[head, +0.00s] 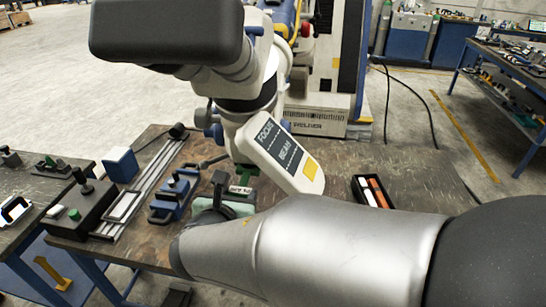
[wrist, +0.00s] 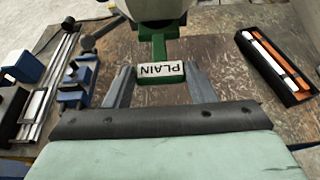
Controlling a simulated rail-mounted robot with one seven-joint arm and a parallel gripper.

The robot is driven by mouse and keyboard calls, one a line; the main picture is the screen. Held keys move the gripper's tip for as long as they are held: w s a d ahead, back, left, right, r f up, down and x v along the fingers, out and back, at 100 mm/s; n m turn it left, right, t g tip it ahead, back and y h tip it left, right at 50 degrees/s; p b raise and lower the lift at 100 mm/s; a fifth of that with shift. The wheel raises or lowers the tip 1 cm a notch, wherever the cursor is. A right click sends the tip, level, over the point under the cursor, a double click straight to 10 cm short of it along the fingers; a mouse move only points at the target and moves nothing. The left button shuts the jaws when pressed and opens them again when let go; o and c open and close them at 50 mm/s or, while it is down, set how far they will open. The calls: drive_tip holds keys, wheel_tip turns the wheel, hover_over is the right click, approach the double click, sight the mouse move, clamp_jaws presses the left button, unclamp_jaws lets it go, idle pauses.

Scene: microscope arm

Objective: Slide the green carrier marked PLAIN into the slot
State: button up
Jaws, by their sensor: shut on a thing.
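The green carrier (wrist: 159,48) has a white label reading PLAIN, upside down in the wrist view. My gripper (wrist: 160,76) is shut on its labelled near end, one grey finger on each side. The carrier's narrow far part runs under the microscope (wrist: 155,8), where its tip is hidden. In the head view the carrier (head: 240,179) shows just below the microscope head (head: 280,155), which is marked FOCUS and BEAM. My gripper there is mostly hidden by my arm. I cannot make out the slot or whether the carrier's tip is inside it.
A blue fixture with black handles (head: 172,199) and a metal rail (head: 150,180) lie left on the worktable (head: 335,165). A black tray with white and orange sticks (head: 371,192) lies right. The tabletop between carrier and tray is clear. The microscope overhangs the carrier.

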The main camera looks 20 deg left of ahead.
sight(246, 172)
drive_tip(key=shift+w+a+b, duration=0.15)
drive_tip(key=shift+w+a, duration=0.05)
drive_tip(key=shift+w, duration=0.8)
drive_tip(key=shift+w+a+b, duration=0.15)
drive_tip(key=shift+w+a, duration=0.05)
drive_tip(key=shift+w, duration=0.8)
drive_tip(key=shift+w+a+b, duration=0.15)
drive_tip(key=shift+w+a, duration=0.05)
drive_tip(key=shift+w, duration=0.8)
drive_tip(key=o, duration=1.1)
drive_tip(key=shift+c, duration=0.2)
drive_tip(key=b+v, duration=0.2)
drive_tip(key=v, duration=1.5)
drive_tip(key=shift+s, duration=0.25)
drive_tip(key=shift+r, duration=0.1)
